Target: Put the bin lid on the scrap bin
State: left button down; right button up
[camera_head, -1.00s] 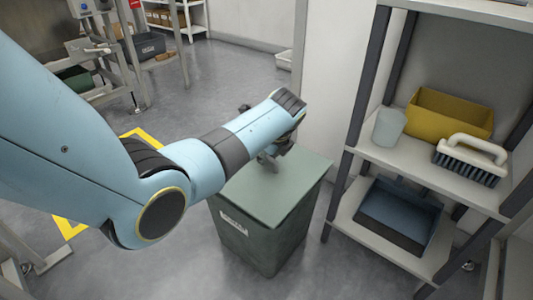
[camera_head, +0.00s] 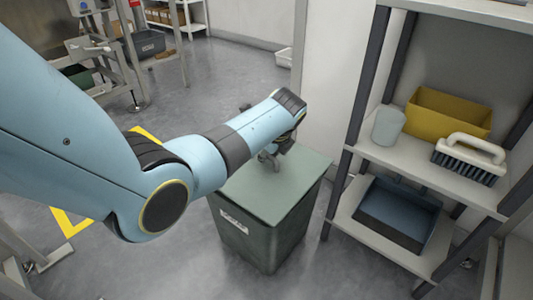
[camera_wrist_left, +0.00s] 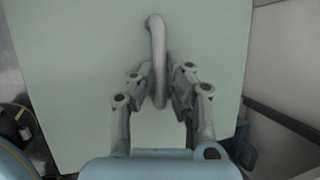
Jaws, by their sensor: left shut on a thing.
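The dark green scrap bin (camera_head: 262,243) stands on the floor with a white label on its front. The flat grey-green bin lid (camera_head: 262,195) lies over the bin's top and covers its opening; I see no clear gap between them. My left gripper (camera_head: 270,158) is at the lid's far part, partly hidden by my arm. In the left wrist view, my left gripper (camera_wrist_left: 160,92) is shut on the lid's upright loop handle (camera_wrist_left: 157,40), and the lid (camera_wrist_left: 80,60) fills most of the picture. My right gripper is not in view.
A shelf rack (camera_head: 395,157) stands close to the right of the bin. It holds a white cup (camera_head: 388,127), a yellow box (camera_head: 448,112), a brush (camera_head: 470,158) and a blue dustpan (camera_head: 396,215). Yellow floor marking (camera_head: 68,222) lies to the left. The floor in front is clear.

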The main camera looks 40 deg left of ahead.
pick_arm(q)
jog(key=shift+f, duration=0.2)
jog(key=shift+f, duration=0.45)
jog(key=c, duration=1.3)
grip_release()
